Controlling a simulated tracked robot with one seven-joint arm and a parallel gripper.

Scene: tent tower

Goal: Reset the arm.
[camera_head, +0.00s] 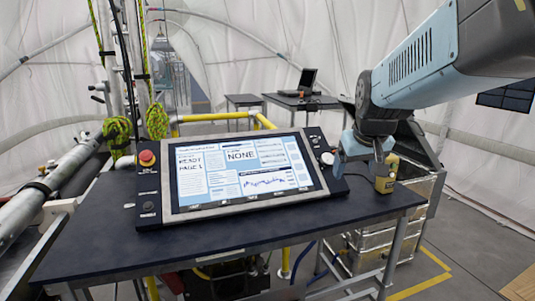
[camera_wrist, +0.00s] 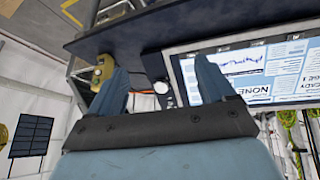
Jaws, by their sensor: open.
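My arm comes in from the upper right in the head view. My gripper (camera_head: 362,165) points down over the right end of the dark table, just right of the console. It also shows in the wrist view (camera_wrist: 161,80), with its two blue fingers spread apart and nothing held between them. A small brass-coloured object (camera_head: 384,185) is at the table's right end, close to the gripper. A yellowish object, likely the same one, shows beside the left finger in the wrist view (camera_wrist: 103,70). I cannot tell whether the finger touches it.
The console (camera_head: 245,170) with its lit screen covers the middle of the table (camera_head: 290,222). A metal crate (camera_head: 418,175) stands behind right. Yellow rails (camera_head: 220,117) run behind.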

